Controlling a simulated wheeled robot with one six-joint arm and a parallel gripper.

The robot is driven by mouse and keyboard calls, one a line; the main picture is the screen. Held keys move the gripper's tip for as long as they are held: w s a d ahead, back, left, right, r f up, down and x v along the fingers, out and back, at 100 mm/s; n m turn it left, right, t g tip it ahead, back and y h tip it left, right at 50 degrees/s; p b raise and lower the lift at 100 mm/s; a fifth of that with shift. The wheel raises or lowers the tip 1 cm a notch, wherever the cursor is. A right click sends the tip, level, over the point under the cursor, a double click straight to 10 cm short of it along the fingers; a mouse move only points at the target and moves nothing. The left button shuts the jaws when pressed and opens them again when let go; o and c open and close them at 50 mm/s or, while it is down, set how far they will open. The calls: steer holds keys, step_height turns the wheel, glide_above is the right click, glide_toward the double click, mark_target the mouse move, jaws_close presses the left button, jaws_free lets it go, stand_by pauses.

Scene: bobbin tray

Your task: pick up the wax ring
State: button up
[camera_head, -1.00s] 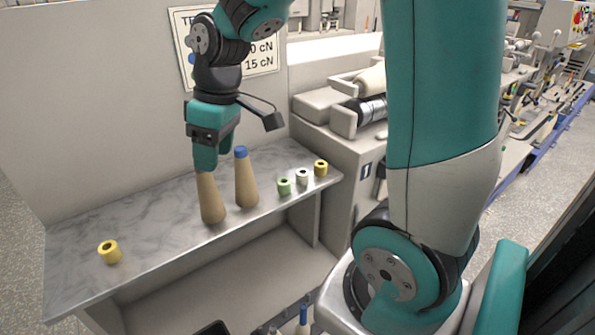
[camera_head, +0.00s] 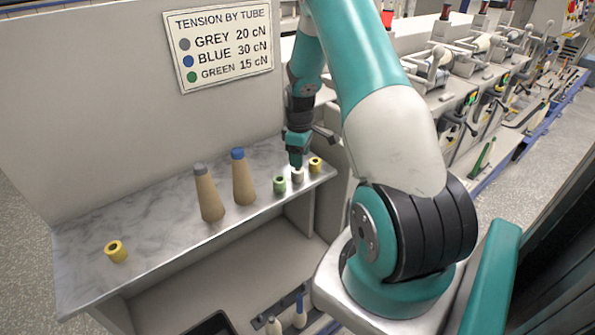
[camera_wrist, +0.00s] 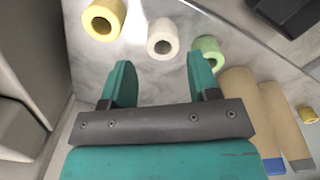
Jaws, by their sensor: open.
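A small white ring (camera_head: 297,176), which I take to be the wax ring, stands on the marble shelf between a green ring (camera_head: 279,184) and a yellow ring (camera_head: 315,164). My gripper (camera_head: 296,160) is just above it, pointing down, and partly hides its top. In the wrist view the white ring (camera_wrist: 162,39) lies ahead of the two open fingers (camera_wrist: 161,75), roughly centred between them. Nothing is between the fingers. The yellow ring (camera_wrist: 104,18) is to its left and the green ring (camera_wrist: 208,51) to its right, near the right finger.
Two tan cones, one grey-tipped (camera_head: 208,195) and one blue-tipped (camera_head: 243,180), stand left of the rings. Another yellow ring (camera_head: 116,251) sits at the far left of the marble shelf (camera_head: 165,235). A back wall with a tension sign (camera_head: 219,45) rises behind. The shelf's left part is mostly clear.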

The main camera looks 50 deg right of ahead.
mark_target(297, 174)
steer(key=shift+w+a+f+p, duration=0.1)
steer(key=shift+f+p, duration=0.55)
steer(key=shift+f, duration=1.05)
steer(key=shift+a+f+p, duration=0.1)
steer(key=shift+f+p, duration=0.55)
steer(key=shift+f, duration=1)
steer(key=c, duration=0.7)
steer(key=shift+r, duration=0.1)
